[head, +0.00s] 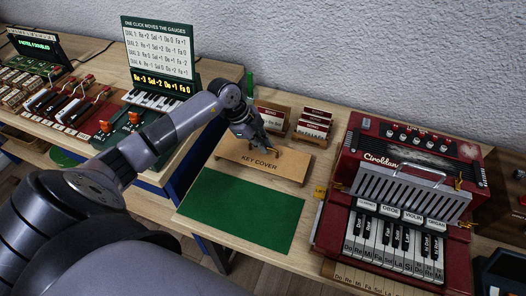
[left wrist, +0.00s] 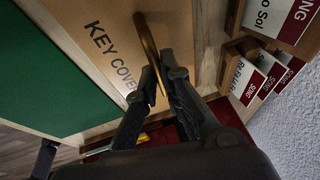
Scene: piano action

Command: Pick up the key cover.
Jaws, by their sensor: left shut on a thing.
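The key cover (head: 259,162) is a flat tan wooden board with "KEY COVER" printed on it. It lies on the table just behind a green mat (head: 243,211). In the left wrist view the key cover (left wrist: 97,33) has a curved brass-coloured handle (left wrist: 149,52) standing up from it. My left gripper (head: 262,146) is over the cover's back middle in the head view. In the left wrist view my left gripper (left wrist: 157,79) is shut on the handle. I cannot tell whether the cover is lifted off the table. My right gripper is not seen.
A red accordion-like instrument (head: 418,150) with piano keys stands to the right of the cover. Wooden boxes of song cards (head: 312,124) stand close behind it. A gauge sign (head: 159,48) and a small keyboard are at the left. The green mat is bare.

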